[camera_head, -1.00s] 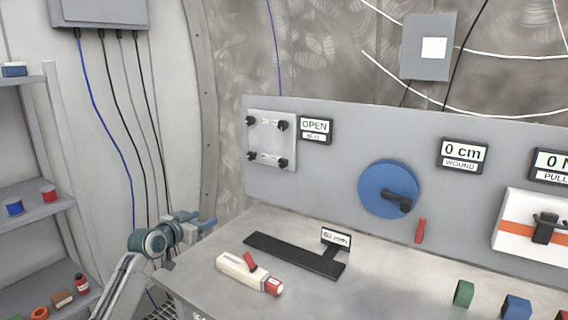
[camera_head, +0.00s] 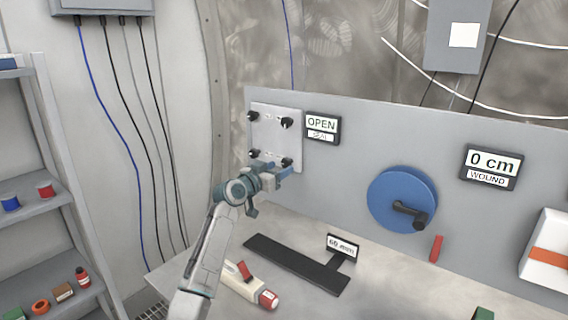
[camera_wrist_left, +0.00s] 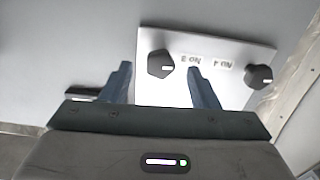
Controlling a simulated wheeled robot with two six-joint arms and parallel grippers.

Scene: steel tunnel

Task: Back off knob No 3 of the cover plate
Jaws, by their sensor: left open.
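The pale cover plate (camera_head: 272,135) is on the upright panel, with dark knobs near its corners. Knob No 3 (camera_head: 287,161) is at its lower right in the head view. In the left wrist view the plate (camera_wrist_left: 232,98) appears upside down; knob No 3 (camera_wrist_left: 160,65) has its label beside it, and knob No 4 (camera_wrist_left: 259,77) is to the right. My left gripper (camera_head: 284,172) is open at the plate's lower right. In the wrist view its fingers (camera_wrist_left: 160,82) show either side of knob No 3, no contact visible. My right gripper is not in view.
A display (camera_head: 321,127) reading OPEN is right of the plate. A blue disc with a crank (camera_head: 402,199) is further right. On the bench below are a black T-shaped piece (camera_head: 296,264) and a cream-and-red tool (camera_head: 245,286). A shelf (camera_head: 40,210) stands at left.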

